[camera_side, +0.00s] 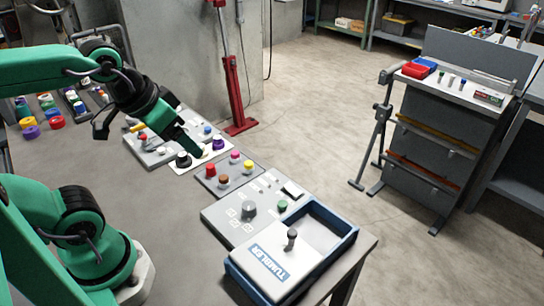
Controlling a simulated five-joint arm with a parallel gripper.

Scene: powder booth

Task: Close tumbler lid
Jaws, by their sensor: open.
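The tumbler (347,243) is a blue-rimmed box at the front right of the bench. Its white lid (270,271), with blue lettering, covers the near-left part of the box. The far-right part is uncovered and shows a pale interior. A dark knob (291,238) stands upright on the lid's far edge.
A grey panel with a round dial (249,209) and a green button (282,205) adjoins the tumbler. Panels with coloured knobs (224,181) run toward the back left. The bench (140,205) is bare left of them. A grey cart (435,150) stands apart at right.

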